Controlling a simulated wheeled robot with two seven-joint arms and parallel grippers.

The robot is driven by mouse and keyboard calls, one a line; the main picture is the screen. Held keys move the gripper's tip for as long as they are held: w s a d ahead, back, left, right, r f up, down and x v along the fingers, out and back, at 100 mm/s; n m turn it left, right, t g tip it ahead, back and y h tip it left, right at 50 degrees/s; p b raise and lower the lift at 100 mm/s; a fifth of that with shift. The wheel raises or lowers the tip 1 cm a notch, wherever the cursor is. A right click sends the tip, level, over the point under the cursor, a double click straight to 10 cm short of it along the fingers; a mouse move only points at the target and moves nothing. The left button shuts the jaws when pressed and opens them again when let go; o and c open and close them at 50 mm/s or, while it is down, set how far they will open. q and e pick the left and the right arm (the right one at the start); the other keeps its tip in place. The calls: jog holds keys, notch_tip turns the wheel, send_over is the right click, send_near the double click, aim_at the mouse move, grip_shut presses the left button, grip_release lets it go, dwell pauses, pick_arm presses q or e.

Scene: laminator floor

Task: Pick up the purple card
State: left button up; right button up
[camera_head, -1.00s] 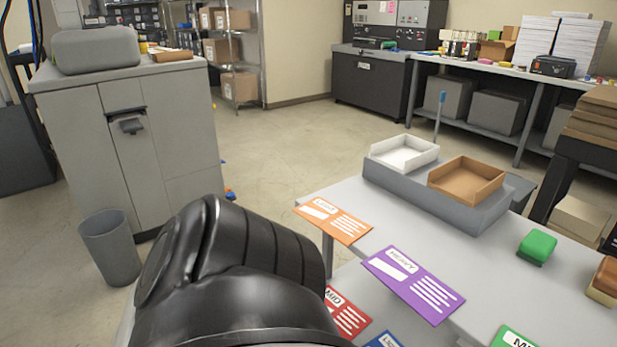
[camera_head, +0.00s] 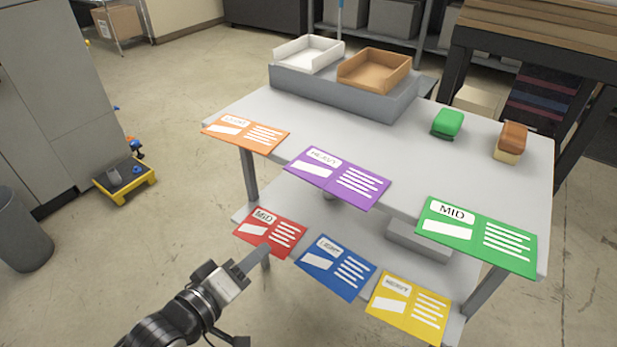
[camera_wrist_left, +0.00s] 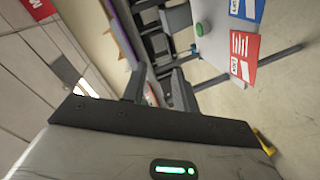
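The purple card (camera_head: 338,178), labelled HEAVY, lies at the table's front edge in the head view, its near part sticking out past the edge. My left gripper (camera_head: 262,254) is in front of the table, below and left of the purple card and apart from it. It overlaps the lower edge of the red MID card (camera_head: 270,232) in the picture; I cannot tell if they touch. In the left wrist view the two fingers (camera_wrist_left: 157,88) stand apart with nothing clearly between them. My right gripper is in neither view.
Orange (camera_head: 245,133) and green (camera_head: 476,236) cards flank the purple one along the tabletop (camera_head: 400,150) edge. Blue (camera_head: 336,266) and yellow (camera_head: 409,307) cards are lower, by the shelf. White (camera_head: 308,53) and brown (camera_head: 374,69) trays stand behind. A bin (camera_head: 22,230) stands left.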

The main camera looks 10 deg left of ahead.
pick_arm(q)
notch_tip(320, 180, up, 3)
jog(key=w+a+n+t+h+b, duration=0.1)
jog(key=w+a+n+t+b, duration=0.1)
jog(key=n, duration=0.3)
send_near(300, 177)
jog(key=x, duration=0.4)
jog(key=shift+n, duration=0.4)
jog(key=x, duration=0.4)
jog(key=shift+w+d+b, duration=0.15)
jog(key=shift+w+b, duration=0.2)
jog(key=shift+w, duration=0.05)
grip_shut()
